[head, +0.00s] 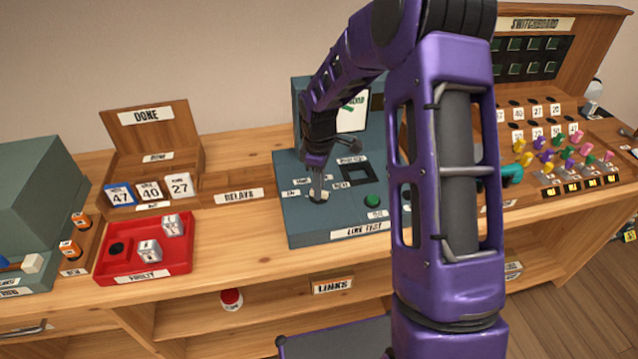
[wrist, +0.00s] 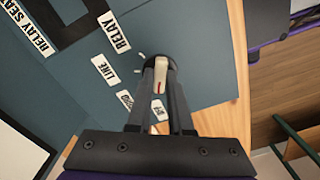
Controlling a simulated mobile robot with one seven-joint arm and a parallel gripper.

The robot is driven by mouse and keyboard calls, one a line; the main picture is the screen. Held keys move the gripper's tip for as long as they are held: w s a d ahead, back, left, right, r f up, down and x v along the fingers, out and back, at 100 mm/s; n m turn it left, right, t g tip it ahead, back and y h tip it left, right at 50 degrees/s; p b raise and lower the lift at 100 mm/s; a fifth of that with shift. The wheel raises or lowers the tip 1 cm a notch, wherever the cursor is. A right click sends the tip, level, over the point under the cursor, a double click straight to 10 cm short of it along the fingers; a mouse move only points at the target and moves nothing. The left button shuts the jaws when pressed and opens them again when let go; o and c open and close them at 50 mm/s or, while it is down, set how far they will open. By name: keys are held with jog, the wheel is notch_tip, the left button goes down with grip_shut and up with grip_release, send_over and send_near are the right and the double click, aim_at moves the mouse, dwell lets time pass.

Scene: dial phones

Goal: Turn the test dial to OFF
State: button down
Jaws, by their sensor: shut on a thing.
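The test dial (wrist: 161,72) is a pale knob with a red mark on the blue-grey line test box (head: 330,235). In the wrist view my gripper (wrist: 160,95) has its two dark fingers closed on either side of the knob. The knob's red mark lies on the side toward a small label (wrist: 158,110) that seems to read OFF. In the head view my gripper (head: 317,188) points down at the dial, whose knob is mostly hidden.
A green button (head: 372,200) and a dark square socket (head: 358,173) sit right of the dial. A red FAULTY tray (head: 105,268) and a DONE rack (head: 125,195) stand left. The switchboard (head: 570,170) with colored plugs is at right.

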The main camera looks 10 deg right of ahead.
jog(key=shift+w+n, duration=0.1)
jog(key=shift+n, duration=0.5)
jog(key=c, duration=0.8)
grip_release()
notch_tip(320, 180, up, 18)
jog(key=shift+f+p, duration=0.25)
jog(key=shift+p, duration=0.35)
